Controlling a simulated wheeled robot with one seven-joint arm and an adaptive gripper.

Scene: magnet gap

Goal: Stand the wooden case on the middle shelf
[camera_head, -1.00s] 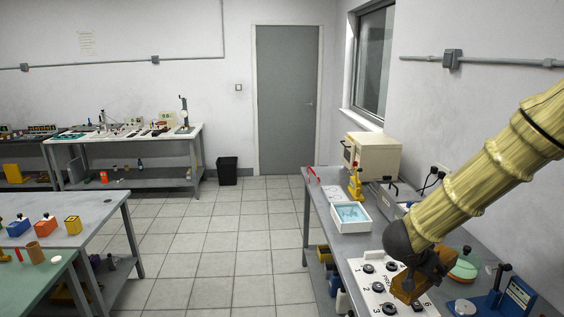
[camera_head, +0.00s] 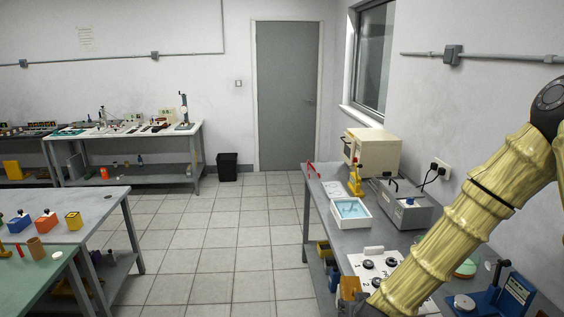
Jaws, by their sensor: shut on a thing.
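The wooden case (camera_head: 349,287) is a small orange-brown block near the bottom edge of the head view, at the left front edge of the right bench. My gripper (camera_head: 352,302) is a dark shape at the bottom edge, shut on the case. Its fingers are mostly cut off or hidden, so the exact grip does not show. Whether the case touches anything else cannot be told. Which shelf is the middle one is unclear; a shelf space with several items lies under the right bench, partly hidden by the bench top.
The right bench (camera_head: 334,212) carries a white tray (camera_head: 351,212), a cream oven-like box (camera_head: 373,152), a grey device (camera_head: 405,208) and a white numbered panel (camera_head: 372,262) partly behind my arm. A blue stand (camera_head: 503,298) is at far right. The tiled floor (camera_head: 215,245) left of the bench is clear.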

